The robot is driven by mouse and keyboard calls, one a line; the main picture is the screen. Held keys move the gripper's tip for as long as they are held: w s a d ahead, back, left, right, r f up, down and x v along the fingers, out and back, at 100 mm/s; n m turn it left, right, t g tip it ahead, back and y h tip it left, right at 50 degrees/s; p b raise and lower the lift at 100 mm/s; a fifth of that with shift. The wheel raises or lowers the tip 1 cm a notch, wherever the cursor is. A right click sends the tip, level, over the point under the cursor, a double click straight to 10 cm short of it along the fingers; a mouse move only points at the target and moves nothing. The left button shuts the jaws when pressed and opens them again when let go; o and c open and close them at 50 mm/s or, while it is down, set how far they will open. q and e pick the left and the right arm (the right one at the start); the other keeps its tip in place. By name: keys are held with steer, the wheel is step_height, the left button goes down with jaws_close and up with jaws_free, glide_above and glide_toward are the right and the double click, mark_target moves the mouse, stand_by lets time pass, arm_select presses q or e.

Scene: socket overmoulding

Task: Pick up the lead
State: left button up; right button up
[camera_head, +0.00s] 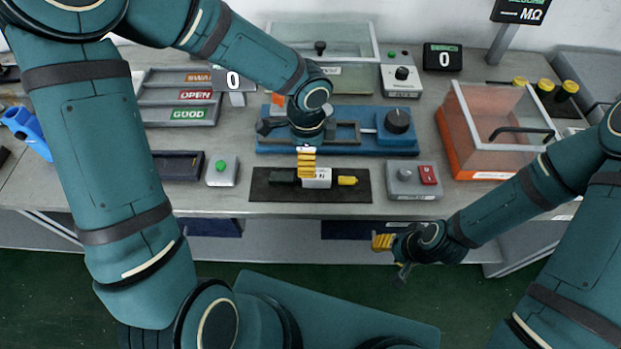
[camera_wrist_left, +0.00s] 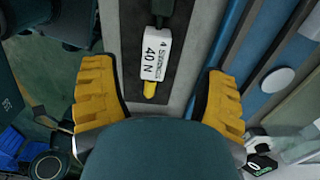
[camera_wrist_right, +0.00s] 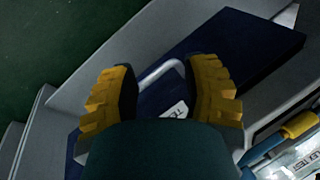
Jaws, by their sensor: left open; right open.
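No thing in view is plainly a lead, and I cannot tell which one it is. A white block marked 40 N (camera_head: 317,178), with a black bar on one side and a yellow tip on the other, lies on a dark mat (camera_head: 268,194). My left gripper (camera_head: 307,172) points down above the mat and hides part of the block in the head view. In the left wrist view the block (camera_wrist_left: 151,57) lies between the open fingers, toward the top, not gripped. My right gripper (camera_head: 383,242) is open and empty in front of the bench's front edge.
Behind the mat stands a blue fixture (camera_head: 360,113) with a black knob. A box with a red switch (camera_head: 428,175) is right of the mat; a green-button box (camera_head: 221,172) is left. A blue drawer (camera_wrist_right: 255,48) shows below my right gripper.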

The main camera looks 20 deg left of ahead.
arm_select(q)
step_height(320, 180, down, 2)
steer(key=shift+f, duration=0.2)
steer(key=f+b, duration=0.1)
steer(key=f, duration=0.2)
steer(key=f+b, duration=0.1)
steer(key=f, duration=0.1)
steer(key=shift+s+d+f+b, duration=0.1)
steer(key=shift+d+b, duration=0.2)
jaws_close()
